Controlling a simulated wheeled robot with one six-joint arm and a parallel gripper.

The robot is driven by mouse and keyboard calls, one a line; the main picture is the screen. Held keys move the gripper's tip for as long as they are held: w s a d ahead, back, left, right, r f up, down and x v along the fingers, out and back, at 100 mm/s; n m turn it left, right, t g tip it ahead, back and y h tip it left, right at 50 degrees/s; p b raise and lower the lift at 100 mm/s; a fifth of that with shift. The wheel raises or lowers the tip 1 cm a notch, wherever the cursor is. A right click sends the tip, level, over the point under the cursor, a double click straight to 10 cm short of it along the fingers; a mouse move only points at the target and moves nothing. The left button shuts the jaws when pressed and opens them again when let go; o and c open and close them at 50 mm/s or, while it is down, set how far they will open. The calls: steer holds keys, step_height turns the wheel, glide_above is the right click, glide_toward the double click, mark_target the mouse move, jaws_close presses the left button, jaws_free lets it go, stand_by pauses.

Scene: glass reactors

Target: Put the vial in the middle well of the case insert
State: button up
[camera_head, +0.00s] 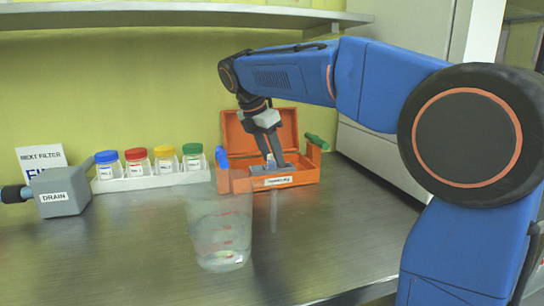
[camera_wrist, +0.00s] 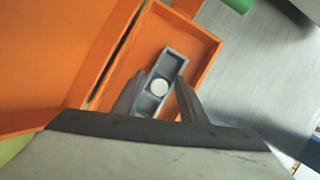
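The orange case (camera_head: 298,178) stands open on the bench, its lid raised at the back. It also fills much of the wrist view (camera_wrist: 205,45). Inside is the grey insert (camera_wrist: 176,56), a narrow block with a row of wells. The vial shows as a round white top (camera_wrist: 159,88) at the middle well, with a well visible on either side; its lower part is hidden. My gripper (camera_wrist: 159,80) points down into the case, its fingers apart on either side of the vial with gaps visible. In the head view my gripper (camera_head: 273,163) is low over the insert.
A clear beaker (camera_head: 220,230) stands in front of the case. A white rack (camera_head: 150,181) with several colour-capped jars is to the left, beside a grey DRAIN box (camera_head: 58,192). A green handle (camera_head: 317,141) is at the case's right.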

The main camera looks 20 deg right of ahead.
steer(key=v, duration=0.7)
steer(key=shift+r, duration=0.3)
